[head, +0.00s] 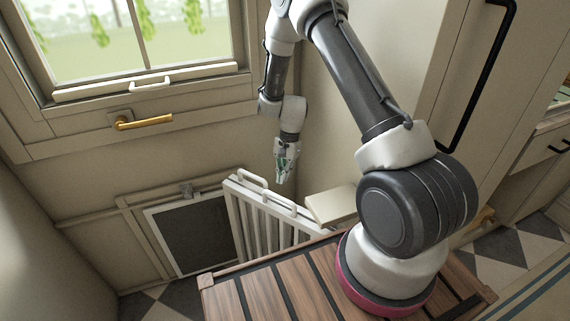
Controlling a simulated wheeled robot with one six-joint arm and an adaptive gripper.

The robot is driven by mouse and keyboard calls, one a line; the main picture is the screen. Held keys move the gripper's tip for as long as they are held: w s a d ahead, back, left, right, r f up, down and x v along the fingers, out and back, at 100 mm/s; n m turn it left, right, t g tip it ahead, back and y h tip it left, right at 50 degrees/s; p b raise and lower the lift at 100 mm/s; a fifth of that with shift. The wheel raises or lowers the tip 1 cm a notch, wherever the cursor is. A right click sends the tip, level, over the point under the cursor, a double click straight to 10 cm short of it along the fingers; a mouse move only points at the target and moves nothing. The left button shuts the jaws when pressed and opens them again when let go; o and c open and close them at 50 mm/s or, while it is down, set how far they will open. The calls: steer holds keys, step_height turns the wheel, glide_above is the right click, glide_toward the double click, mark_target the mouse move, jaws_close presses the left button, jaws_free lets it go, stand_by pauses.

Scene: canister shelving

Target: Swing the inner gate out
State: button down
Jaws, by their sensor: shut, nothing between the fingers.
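A white slatted gate (240,230) stands in front of the back wall, just beyond the wooden slatted surface. Its top rail carries two white loop handles, one at the left end and one farther right. My gripper (281,181) points down close above the top rail, between or just behind the handles, and looks shut and empty. I cannot tell whether it touches the gate. The lower part of the gate is hidden behind the wooden surface.
A dark panel in a white frame (197,238) sits low in the door, left of the gate. The door has a brass handle (142,122) and a window above. A cream block (331,205) is right of the gate. Checkered floor (138,301) shows at lower left.

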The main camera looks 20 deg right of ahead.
steer(key=shift+s+a+f, duration=0.35)
steer(key=shift+s+a, duration=0.1)
steer(key=shift+a, duration=0.15)
steer(key=shift+s+a+f, duration=0.3)
steer(key=shift+s+a, duration=0.1)
steer(key=shift+a, duration=0.25)
steer(key=shift+s+a+f, duration=0.35)
steer(key=shift+s+a, duration=0.1)
steer(key=shift+a, duration=0.15)
steer(key=shift+a, duration=0.15)
steer(key=s+a+n+h, duration=0.1)
steer(key=s+a+n, duration=0.4)
steer(key=s, duration=0.5)
steer(key=s+a+n+g+h, duration=0.1)
steer(key=s+a+n, duration=0.5)
steer(key=s+a, duration=0.4)
steer(key=shift+s+a, duration=0.15)
steer(key=shift+s, duration=0.4)
steer(key=shift+s, duration=0.1)
